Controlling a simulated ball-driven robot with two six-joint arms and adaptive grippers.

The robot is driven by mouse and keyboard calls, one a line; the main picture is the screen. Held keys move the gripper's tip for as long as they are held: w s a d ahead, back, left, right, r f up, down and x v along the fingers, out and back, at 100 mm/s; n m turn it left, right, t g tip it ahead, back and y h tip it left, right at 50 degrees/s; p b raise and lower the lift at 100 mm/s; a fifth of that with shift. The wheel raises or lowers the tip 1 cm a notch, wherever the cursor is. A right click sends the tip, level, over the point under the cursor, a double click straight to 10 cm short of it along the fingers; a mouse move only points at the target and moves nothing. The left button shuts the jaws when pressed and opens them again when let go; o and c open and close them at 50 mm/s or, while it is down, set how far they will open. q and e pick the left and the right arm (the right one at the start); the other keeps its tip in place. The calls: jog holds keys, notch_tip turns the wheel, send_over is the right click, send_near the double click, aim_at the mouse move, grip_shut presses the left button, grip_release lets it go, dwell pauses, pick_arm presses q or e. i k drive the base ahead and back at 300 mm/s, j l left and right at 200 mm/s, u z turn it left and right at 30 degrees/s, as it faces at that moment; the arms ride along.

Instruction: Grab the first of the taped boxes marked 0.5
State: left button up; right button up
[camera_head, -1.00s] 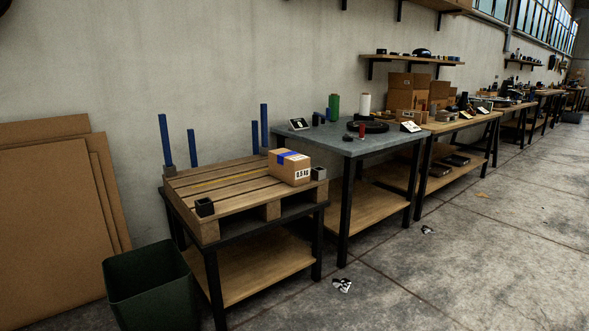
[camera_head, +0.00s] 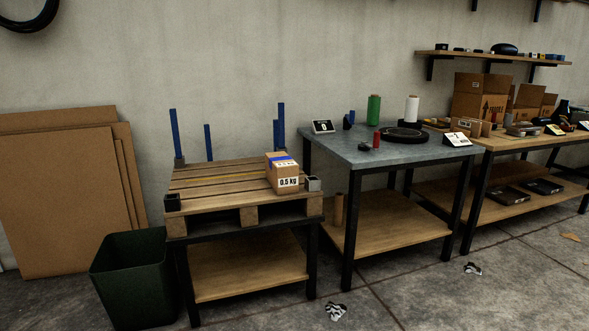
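One cardboard box (camera_head: 284,175) with a blue tape strip on top and a white "0.5 kg" label on its front sits on the right part of a wooden pallet top (camera_head: 215,188). The pallet rests on a black-framed stand with a lower wooden shelf. No other box marked 0.5 can be made out. Neither of my grippers is in view.
A dark green bin (camera_head: 135,280) stands left of the stand, before leaning cardboard sheets (camera_head: 65,195). A grey-topped table (camera_head: 350,150) stands close on the right. Crumpled litter (camera_head: 337,311) lies on the floor in front. The front floor is otherwise largely clear.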

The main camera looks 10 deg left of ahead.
aim_at(282, 171)
jog(key=i+l+u, duration=0.2)
jog(key=i+l, duration=0.2)
jog(key=i, duration=0.2)
jog(key=i+l+u, duration=0.15)
jog(key=i+l, duration=0.4)
jog(key=i, duration=0.05)
